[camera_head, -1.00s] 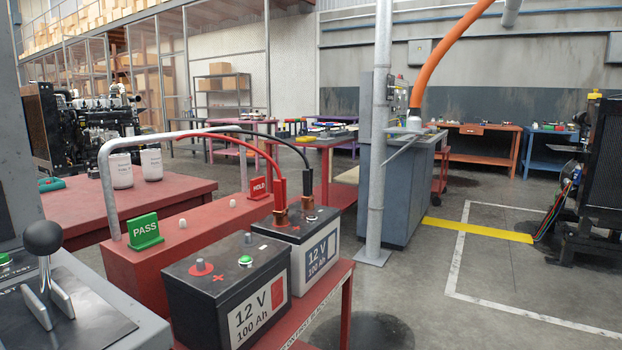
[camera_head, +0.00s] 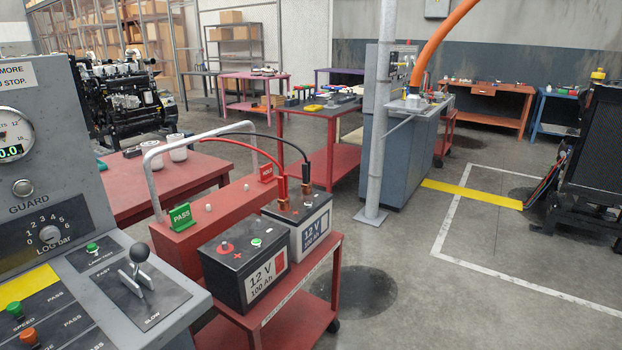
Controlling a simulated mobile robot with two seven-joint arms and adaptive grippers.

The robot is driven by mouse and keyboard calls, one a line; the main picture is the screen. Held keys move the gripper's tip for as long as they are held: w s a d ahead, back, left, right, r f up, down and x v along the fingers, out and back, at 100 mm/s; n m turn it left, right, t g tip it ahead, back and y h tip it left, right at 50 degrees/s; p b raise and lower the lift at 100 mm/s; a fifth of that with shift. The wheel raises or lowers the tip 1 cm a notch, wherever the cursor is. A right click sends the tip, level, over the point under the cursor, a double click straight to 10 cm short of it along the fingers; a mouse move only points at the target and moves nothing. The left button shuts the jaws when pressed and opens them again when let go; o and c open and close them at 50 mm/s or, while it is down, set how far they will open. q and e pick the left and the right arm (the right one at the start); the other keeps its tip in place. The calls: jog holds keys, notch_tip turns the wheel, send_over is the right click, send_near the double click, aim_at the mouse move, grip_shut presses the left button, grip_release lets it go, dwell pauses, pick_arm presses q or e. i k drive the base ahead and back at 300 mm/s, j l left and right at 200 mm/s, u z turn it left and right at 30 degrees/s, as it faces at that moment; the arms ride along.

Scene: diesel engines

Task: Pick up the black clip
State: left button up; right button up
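The black clip (camera_head: 305,173) stands upright at the end of a black cable (camera_head: 270,136), its copper jaws at the top of the rear 12 V battery (camera_head: 316,221). The red clip (camera_head: 283,187) is on the same battery, just to its left, at the end of a red cable. Whether the jaws grip the posts is too small to tell. Neither of my grippers is in view.
The batteries stand on a red wheeled cart (camera_head: 330,262) beside a red tester box with a grey handle (camera_head: 153,178). A grey control console (camera_head: 38,180) stands at the left. A grey post (camera_head: 379,150) rises behind the cart. Floor right of the cart is clear.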

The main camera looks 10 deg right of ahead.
aim_at(306, 184)
jog(key=i+l, duration=0.85)
jog(key=l, duration=0.3)
jog(key=i+l+z, duration=0.1)
jog(key=i+l, duration=0.35)
jog(key=l, duration=0.1)
